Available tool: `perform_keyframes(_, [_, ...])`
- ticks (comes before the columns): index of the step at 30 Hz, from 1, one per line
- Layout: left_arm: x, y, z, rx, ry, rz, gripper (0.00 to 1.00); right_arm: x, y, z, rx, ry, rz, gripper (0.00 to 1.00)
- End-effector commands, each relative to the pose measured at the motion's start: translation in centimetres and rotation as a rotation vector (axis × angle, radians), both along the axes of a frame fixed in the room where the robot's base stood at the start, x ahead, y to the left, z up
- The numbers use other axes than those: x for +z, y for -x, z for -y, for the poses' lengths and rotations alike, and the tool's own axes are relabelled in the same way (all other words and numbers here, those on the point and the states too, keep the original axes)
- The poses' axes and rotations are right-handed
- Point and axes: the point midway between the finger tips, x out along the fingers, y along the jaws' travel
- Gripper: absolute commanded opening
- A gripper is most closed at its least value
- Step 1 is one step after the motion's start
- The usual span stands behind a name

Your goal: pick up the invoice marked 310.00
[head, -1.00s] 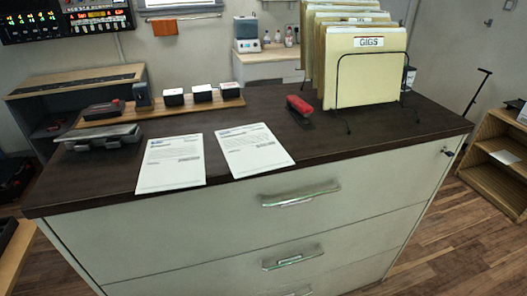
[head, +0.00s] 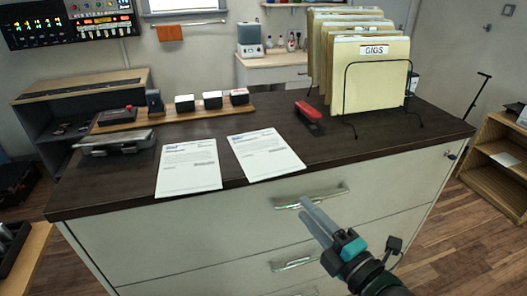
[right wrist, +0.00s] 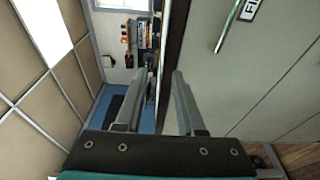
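Two printed white sheets lie flat and apart on the dark cabinet top in the head view, the left sheet (head: 188,170) and the right sheet (head: 265,156). Their amounts are too small to read, so I cannot tell which is marked 310.00. My right gripper (head: 310,208) is in front of the cabinet's upper drawer, below and right of the right sheet. In the right wrist view its fingers (right wrist: 159,88) stand apart with nothing between them. My left gripper is not in view.
A red stapler (head: 308,111) and a wire rack (head: 378,64) of folders marked GIGS stand at the right of the cabinet top (head: 345,155). A wooden strip with small boxes (head: 185,103) and a grey clipboard-like item (head: 115,142) lie at the left. Drawer handles (head: 330,193) jut out.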

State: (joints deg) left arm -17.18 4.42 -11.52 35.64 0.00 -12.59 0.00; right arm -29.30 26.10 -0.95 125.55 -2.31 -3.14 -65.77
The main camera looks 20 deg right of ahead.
Motion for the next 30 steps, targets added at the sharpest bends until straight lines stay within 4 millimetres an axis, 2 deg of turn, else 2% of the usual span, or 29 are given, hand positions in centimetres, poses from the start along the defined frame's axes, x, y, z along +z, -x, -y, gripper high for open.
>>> perform_keyframes(12, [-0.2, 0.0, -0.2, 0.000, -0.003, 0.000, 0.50, -0.1, -5.3, -1.2, -0.001, -0.002, 0.000, 0.38])
perform_keyframes(16, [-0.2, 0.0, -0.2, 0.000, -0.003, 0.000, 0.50, -0.1, -6.5, -1.5, -0.001, -0.002, 0.000, 0.38])
perform_keyframes(25, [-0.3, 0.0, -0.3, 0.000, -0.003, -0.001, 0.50, -0.3, -7.9, -1.7, -0.001, -0.001, -0.002, 0.38])
perform_keyframes(30, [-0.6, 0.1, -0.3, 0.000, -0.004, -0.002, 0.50, -0.7, -10.0, -1.4, -0.001, -0.001, 0.000, 0.38])
